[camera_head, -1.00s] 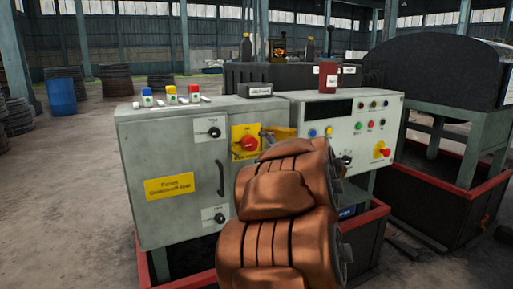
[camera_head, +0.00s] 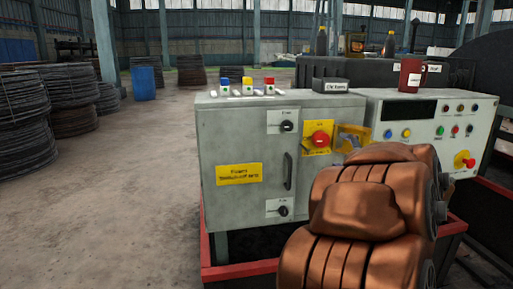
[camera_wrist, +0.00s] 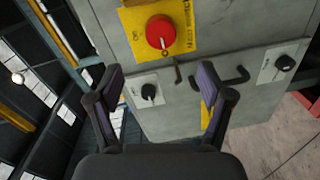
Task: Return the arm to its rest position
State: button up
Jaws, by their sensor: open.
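My arm, in copper-brown covers, fills the lower right of the head view and hides part of the machine behind it. My gripper (camera_wrist: 160,88) shows in the wrist view with its two dark fingers spread apart and nothing between them. It faces the grey control cabinet (camera_wrist: 210,100), which looks tilted there. The red knob on a yellow plate (camera_wrist: 160,32) is above the fingers in that picture. In the head view the cabinet (camera_head: 235,145) stands in the middle, with the red knob (camera_head: 320,139) at its upper right.
A second panel (camera_head: 425,115) with coloured buttons adjoins the cabinet on the right. A red-edged base (camera_head: 225,272) runs below. Wire coils (camera_head: 70,112) and a blue barrel (camera_head: 144,83) stand at the back left. The floor at left is clear.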

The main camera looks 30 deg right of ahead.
jog(key=shift+r, duration=0.1)
jog(key=s+a+r+m+g+h+p, duration=0.1)
jog(key=a+r+m+g+h+p, duration=0.45)
jog(key=m+p, duration=0.45)
jog(key=s+a+f+m+g+y+p, duration=0.15)
jog(key=s+a+g+y+p, duration=0.35)
jog(key=a, duration=0.5)
jog(key=s+a+f+m+g+y+p, duration=0.1)
jog(key=s+a+f+g+y+p, duration=0.1)
jog(key=s+a+p, duration=0.6)
jog(key=s+a+r+g+y+p, duration=0.1)
jog(key=s+a+g+y+p, duration=0.3)
jog(key=s+a, duration=0.9)
jog(key=a+g, duration=0.1)
jog(key=a, duration=0.2)
jog(key=shift+a+r+g, duration=0.2)
jog(key=shift+a+g, duration=0.1)
jog(key=shift+g, duration=0.05)
jog(key=shift+d+n, duration=0.1)
jog(key=shift+n, duration=0.15)
